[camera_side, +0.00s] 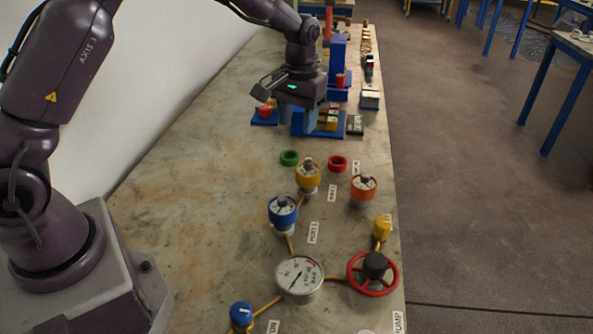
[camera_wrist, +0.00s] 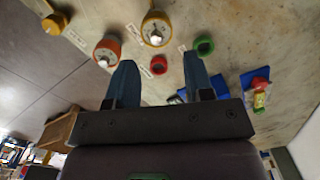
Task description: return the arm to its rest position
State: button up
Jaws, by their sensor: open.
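My gripper (camera_side: 300,116) is over the far part of the bench, above the blue trays in the side view. In the wrist view my gripper (camera_wrist: 160,82) shows two blue fingers spread apart with nothing between them. Three flanged vessels stand nearer on the bench: a yellow one (camera_side: 308,178), a blue one (camera_side: 283,213) and an orange-red one (camera_side: 363,190). The yellow vessel (camera_wrist: 155,30) and the orange vessel (camera_wrist: 106,52) also show in the wrist view. A green ring (camera_side: 289,158) and a red ring (camera_side: 338,163) lie on the bench.
A pressure gauge (camera_side: 299,276), a red handwheel (camera_side: 373,273), a yellow knob (camera_side: 382,227) and a blue knob (camera_side: 241,316) stand at the near end. A blue tray (camera_side: 353,125) with small blocks lies near my gripper. The bench's left middle (camera_side: 190,170) is clear.

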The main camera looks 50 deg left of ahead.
jog(key=s+d+r+m+t, duration=0.2)
jog(key=s+r, duration=0.6)
jog(key=s, duration=0.5)
jog(key=s+d+r+m+t, duration=0.2)
jog(key=s+r, duration=0.6)
jog(key=s, duration=0.5)
jog(key=shift+d+m+t, duration=0.4)
jog(key=shift+d+t, duration=0.3)
jog(key=shift+t, duration=0.4)
dwell(1.4)
